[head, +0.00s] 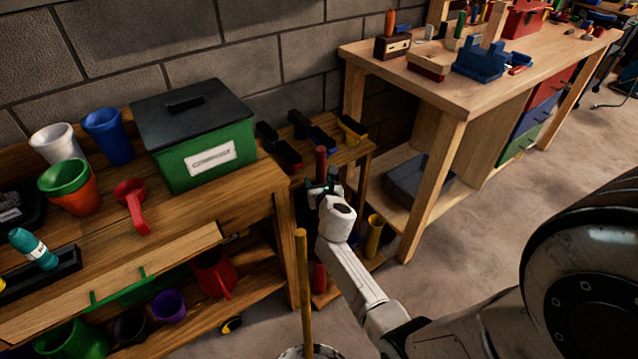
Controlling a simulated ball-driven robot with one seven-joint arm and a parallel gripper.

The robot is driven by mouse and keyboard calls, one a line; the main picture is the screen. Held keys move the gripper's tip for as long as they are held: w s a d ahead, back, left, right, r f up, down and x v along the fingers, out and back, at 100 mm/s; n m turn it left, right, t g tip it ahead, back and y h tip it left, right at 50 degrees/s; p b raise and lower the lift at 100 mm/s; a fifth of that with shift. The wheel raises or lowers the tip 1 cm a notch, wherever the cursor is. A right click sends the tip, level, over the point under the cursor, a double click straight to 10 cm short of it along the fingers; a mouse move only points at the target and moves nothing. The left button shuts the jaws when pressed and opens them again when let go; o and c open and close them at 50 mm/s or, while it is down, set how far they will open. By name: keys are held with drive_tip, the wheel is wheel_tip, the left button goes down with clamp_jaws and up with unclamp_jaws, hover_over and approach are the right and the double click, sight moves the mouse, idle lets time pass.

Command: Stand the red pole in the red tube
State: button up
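The red pole (321,160) stands upright, and its top end shows just above my gripper (323,187), near the centre of the head view. My gripper appears closed around the pole, though my wrist hides part of the fingers. The pole's middle is hidden behind my arm. The red tube (319,278) shows low on the small wooden rack, left of my forearm and below the gripper. Its mouth is not clearly visible, so I cannot tell whether the pole's lower end is inside it.
A yellow tube (374,236) stands on the rack, right of my arm. A yellow pole (302,285) rises from a bucket (312,352) in front. Dark-handled brushes (312,132) lie on the rack's top. A bench (185,215) with a green box (207,155) is left; a workbench (440,85) is right.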

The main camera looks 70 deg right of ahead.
wheel_tip(320, 180, up, 14)
drive_tip(key=p, duration=1.2)
idle(0.4)
